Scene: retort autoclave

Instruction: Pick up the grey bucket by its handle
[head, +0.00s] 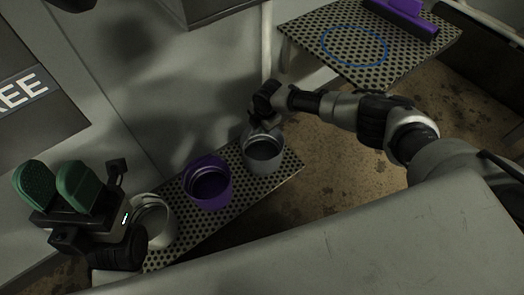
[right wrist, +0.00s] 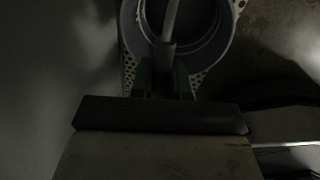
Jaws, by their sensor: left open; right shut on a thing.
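The grey bucket (head: 264,158) is at the right end of a narrow perforated shelf, upright with its open top facing up. My right gripper (head: 258,122) is above its rim at the back. In the right wrist view the green fingers of this gripper (right wrist: 163,75) are shut on the grey bucket's handle (right wrist: 171,22), which stands up across the bucket's opening (right wrist: 229,40). I cannot tell whether the bucket's base touches the shelf. My left gripper (head: 56,185) is open and empty at the far left, its green pads apart.
A purple bucket (head: 208,184) and a pale bucket (head: 153,217) stand to the left on the perforated shelf (head: 290,165). A perforated table (head: 395,52) at the upper right bears a blue ring outline (head: 355,63) and a purple object (head: 405,18). A wall rises behind the shelf.

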